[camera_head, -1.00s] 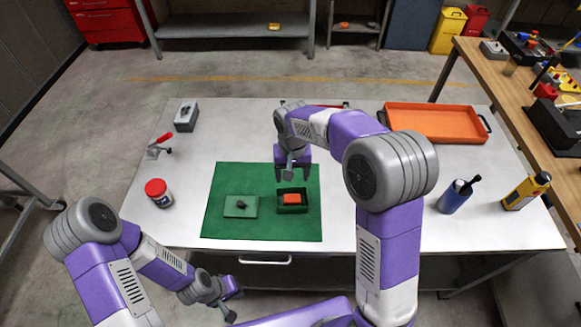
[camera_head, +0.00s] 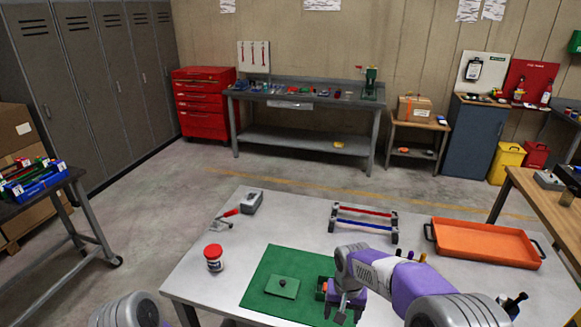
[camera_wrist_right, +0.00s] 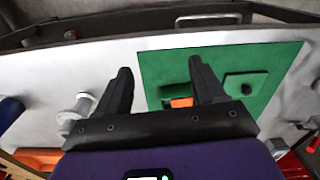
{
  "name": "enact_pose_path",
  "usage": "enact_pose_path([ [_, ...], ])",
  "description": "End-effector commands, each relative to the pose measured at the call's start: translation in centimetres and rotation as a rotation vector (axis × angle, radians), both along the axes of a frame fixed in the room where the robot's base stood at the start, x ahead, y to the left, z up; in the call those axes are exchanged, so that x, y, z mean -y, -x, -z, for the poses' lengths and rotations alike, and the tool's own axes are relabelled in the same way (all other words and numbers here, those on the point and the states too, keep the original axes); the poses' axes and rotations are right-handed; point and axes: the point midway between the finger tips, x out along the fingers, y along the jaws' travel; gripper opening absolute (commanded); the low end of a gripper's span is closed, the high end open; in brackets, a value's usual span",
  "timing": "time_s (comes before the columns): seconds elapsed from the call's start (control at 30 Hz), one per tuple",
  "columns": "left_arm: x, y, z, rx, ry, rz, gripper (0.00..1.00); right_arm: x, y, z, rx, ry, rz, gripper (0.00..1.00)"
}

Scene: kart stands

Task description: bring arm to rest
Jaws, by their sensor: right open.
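My right gripper (camera_head: 347,312) hangs over the green mat (camera_head: 258,272) in the head view and hides part of the small green box (camera_head: 321,288). In the right wrist view its two black fingers (camera_wrist_right: 160,68) stand apart with nothing between them. An orange block (camera_wrist_right: 181,102) shows at the box, partly behind one finger. The flat green lid (camera_head: 282,287) with a dark knob lies on the mat, left of the box. Part of my left arm (camera_head: 130,312) shows at the bottom left; its gripper is out of view.
On the table stand a red-capped jar (camera_head: 213,258), a red-handled clamp (camera_head: 225,218), a grey block (camera_head: 252,202), a rack with red and blue bars (camera_head: 364,222) and an orange tray (camera_head: 485,242). A side bench (camera_head: 535,195) stands at right. Floor behind the table is clear.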

Motion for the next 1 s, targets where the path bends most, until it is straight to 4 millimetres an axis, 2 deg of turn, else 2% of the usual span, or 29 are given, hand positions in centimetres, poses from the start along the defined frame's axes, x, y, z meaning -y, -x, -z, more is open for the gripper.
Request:
enact_pose_path([
  [0.03, 0.0, -0.1, 0.0, 0.002, 0.0, -0.001, 0.0, 0.1, 0.5, 1.8, -0.013, -0.01, -0.004, 0.69],
  [0.23, 0.0, -0.1, 0.0, 0.003, -0.001, 0.0, 0.0, -0.2, 2.1, 7.5, -0.02, -0.067, -0.027, 0.69],
  [0.37, 0.0, -0.1, 0.0, 0.002, 0.0, 0.0, 0.0, -0.5, 4.0, 11.5, -0.026, -0.114, -0.036, 0.69],
  [0.47, 0.0, -0.1, 0.0, 0.002, 0.0, -0.001, 0.0, -0.8, 6.3, 15.1, -0.029, -0.158, -0.036, 0.69],
  [0.63, 0.0, -0.1, 0.0, 0.002, 0.0, -0.001, 0.0, -1.9, 12.7, 21.4, -0.026, -0.255, -0.01, 0.69],
  [0.7, 0.0, -0.1, 0.0, 0.002, 0.0, -0.001, 0.0, -2.5, 15.2, 23.0, -0.015, -0.288, 0.007, 0.69],
  [0.8, 0.0, -0.1, 0.0, 0.002, 0.0, -0.001, 0.0, -3.1, 18.1, 24.2, 0.001, -0.32, 0.03, 0.69],
  [0.9, 0.0, -0.1, 0.0, 0.002, 0.0, -0.001, 0.0, -3.6, 19.9, 24.6, 0.015, -0.337, 0.047, 0.69],
  [1.0, 0.0, -0.1, 0.0, 0.002, 0.0, -0.001, 0.0, -3.7, 20.7, 24.7, 0.027, -0.344, 0.053, 0.69],
])
